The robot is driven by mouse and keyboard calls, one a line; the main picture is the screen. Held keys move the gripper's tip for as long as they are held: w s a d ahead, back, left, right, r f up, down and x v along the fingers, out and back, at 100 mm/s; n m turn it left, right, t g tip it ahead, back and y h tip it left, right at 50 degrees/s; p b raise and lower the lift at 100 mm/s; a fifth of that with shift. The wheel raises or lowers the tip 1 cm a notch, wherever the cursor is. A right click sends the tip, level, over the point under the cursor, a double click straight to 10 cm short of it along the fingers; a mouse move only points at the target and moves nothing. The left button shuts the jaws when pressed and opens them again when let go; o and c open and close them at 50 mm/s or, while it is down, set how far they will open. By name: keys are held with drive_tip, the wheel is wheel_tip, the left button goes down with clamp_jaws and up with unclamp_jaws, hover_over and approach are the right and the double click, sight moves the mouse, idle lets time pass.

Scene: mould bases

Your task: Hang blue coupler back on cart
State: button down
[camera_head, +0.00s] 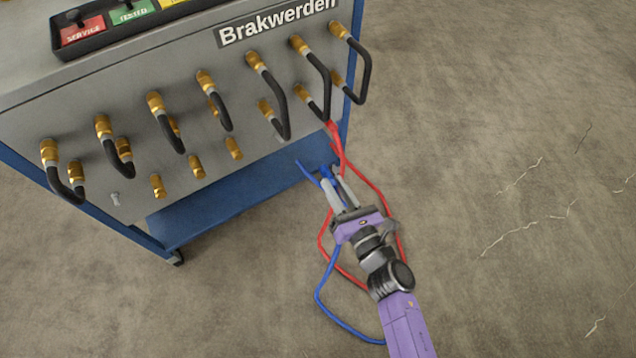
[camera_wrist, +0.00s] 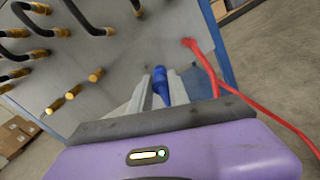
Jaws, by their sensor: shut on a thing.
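My gripper (camera_head: 337,190) is shut on the blue coupler (camera_wrist: 160,84), which sits between the two fingers in the wrist view. The blue hose (camera_head: 318,291) trails from it down to the floor and loops beside my arm. The cart (camera_head: 240,193) has a grey panel with brass fittings and a blue frame. The gripper is in front of the panel's lower right part, and whether the coupler touches the panel cannot be told. A red coupler (camera_wrist: 190,43) is at the panel, right of the blue one, with a red hose (camera_wrist: 273,120).
Several black bent hoses (camera_head: 281,112) join brass fittings across the panel. Spare brass fittings (camera_head: 196,166) and a small silver peg (camera_head: 115,198) sit lower left. A tray of coloured labels (camera_head: 130,12) is on top. Boxes (camera_wrist: 14,137) show at left. The floor right is clear.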

drive_tip(key=w+a+f+g+y+b, duration=0.1)
drive_tip(key=w+a+b, duration=0.3)
drive_tip(key=w+a, duration=0.4)
drive_tip(key=shift+a+f+y, duration=0.15)
drive_tip(key=shift+a+y, duration=0.25)
drive_tip(key=shift+a, duration=0.45)
drive_tip(key=shift+d, duration=0.1)
idle(0.3)
drive_tip(key=shift+w+a+b, duration=0.35)
drive_tip(key=shift+w, duration=0.1)
idle(0.7)
drive_tip(key=shift+w+a, duration=0.15)
drive_tip(key=shift+w, duration=0.05)
drive_tip(key=shift+b+x, duration=0.7)
drive_tip(key=shift+x, duration=0.25)
idle(0.8)
drive_tip(key=c, duration=0.8)
unclamp_jaws()
drive_tip(key=shift+o, duration=0.2)
